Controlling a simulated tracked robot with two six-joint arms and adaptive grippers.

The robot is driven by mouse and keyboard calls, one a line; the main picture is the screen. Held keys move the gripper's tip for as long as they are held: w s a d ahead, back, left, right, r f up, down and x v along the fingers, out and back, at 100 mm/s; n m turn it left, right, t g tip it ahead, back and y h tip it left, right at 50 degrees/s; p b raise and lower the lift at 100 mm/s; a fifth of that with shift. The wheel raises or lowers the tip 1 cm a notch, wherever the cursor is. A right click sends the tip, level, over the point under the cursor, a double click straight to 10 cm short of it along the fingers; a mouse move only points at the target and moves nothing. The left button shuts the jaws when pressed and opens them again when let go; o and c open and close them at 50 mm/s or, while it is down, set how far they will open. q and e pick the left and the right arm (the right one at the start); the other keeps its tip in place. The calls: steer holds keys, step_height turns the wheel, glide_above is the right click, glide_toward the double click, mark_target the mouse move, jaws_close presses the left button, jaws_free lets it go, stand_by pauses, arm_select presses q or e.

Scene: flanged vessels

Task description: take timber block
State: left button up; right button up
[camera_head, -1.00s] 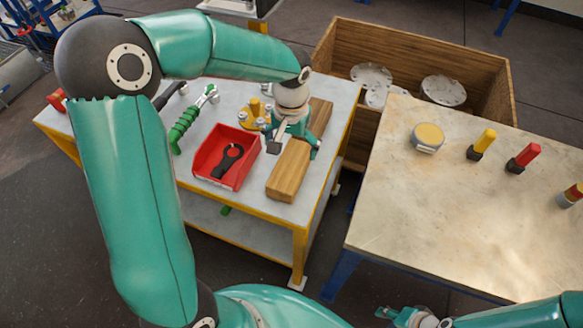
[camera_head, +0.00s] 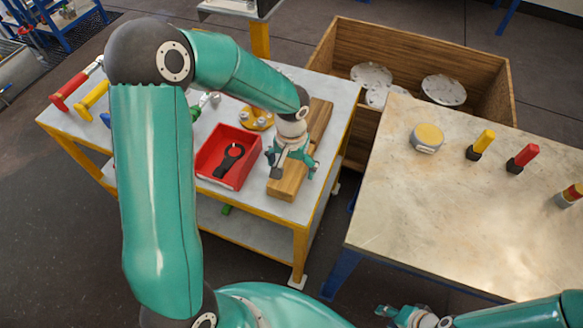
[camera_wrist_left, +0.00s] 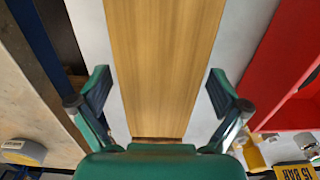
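A pale brown timber block (camera_head: 284,186) lies on the grey top of the yellow-framed cart, near its right front corner. My left gripper (camera_head: 294,172) is over this block, pointing down and partly covering it. In the left wrist view the timber block (camera_wrist_left: 163,60) runs between the two fingers of my left gripper (camera_wrist_left: 160,92), which is open with a gap on each side.
A red bin (camera_head: 212,153) with a black tool stands close left of the block. A yellow flanged part (camera_head: 258,112) sits behind. Several hand tools lie at left. A wooden crate (camera_head: 487,75) holds grey discs. The table (camera_head: 440,220) at right has a wide bare area.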

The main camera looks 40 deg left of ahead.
arm_select(q)
steer(key=c, duration=1.3)
steer(key=shift+r, duration=0.15)
